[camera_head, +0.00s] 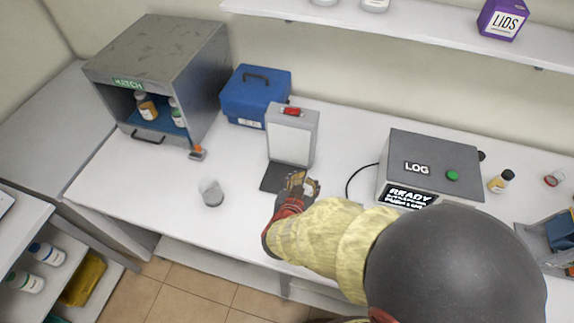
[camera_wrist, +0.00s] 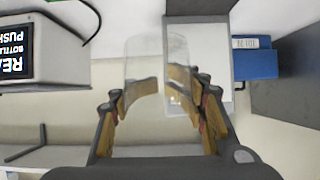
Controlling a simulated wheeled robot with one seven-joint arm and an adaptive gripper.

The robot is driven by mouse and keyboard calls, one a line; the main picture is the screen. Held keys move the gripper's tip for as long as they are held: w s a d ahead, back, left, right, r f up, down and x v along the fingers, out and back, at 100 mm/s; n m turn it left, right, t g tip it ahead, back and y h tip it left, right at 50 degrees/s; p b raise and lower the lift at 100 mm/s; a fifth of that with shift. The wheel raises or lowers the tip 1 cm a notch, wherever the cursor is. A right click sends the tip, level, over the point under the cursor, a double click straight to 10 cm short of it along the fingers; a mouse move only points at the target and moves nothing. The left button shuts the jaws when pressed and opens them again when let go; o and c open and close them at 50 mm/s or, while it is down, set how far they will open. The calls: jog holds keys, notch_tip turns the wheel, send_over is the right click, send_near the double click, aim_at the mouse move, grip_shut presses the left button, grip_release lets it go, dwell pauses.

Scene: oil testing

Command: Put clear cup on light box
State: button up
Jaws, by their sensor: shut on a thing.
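My gripper (camera_head: 298,187) is shut on a clear cup (camera_wrist: 145,62); in the wrist view the cup stands out between the fingers (camera_wrist: 165,92). In the head view I cannot make out the held cup among the fingers. The light box (camera_head: 291,143) is a grey upright box with a white front panel, a red top piece and a dark flat base (camera_head: 272,180). My gripper is in front of it, over or near the base's right part. The white panel also shows behind the cup in the wrist view (camera_wrist: 208,50). I cannot tell whether the cup touches the base.
A second greyish, see-through cup (camera_head: 211,192) stands on the white table to the left. A blue case (camera_head: 254,97) and a grey hatch cabinet (camera_head: 160,70) stand behind. A grey LOG machine (camera_head: 430,165) with a cable is to the right.

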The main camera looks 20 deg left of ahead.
jog(key=w+a+f+b, duration=0.1)
jog(key=w+a+f, duration=0.3)
jog(key=w+a, duration=0.25)
jog(key=b, duration=0.1)
send_over(284, 177)
jog(key=f, duration=0.5)
jog(key=shift+s+d, duration=0.25)
jog(key=shift+w+a+f, duration=0.15)
jog(key=shift+a+f, duration=0.05)
jog(key=shift+f, duration=0.05)
jog(key=shift+w+a+f+b, duration=0.1)
jog(key=shift+f+b, duration=0.5)
jog(key=shift+f, duration=1.05)
jog(key=shift+f, duration=0.2)
jog(key=o, duration=1.3)
jog(key=shift+o, duration=0.2)
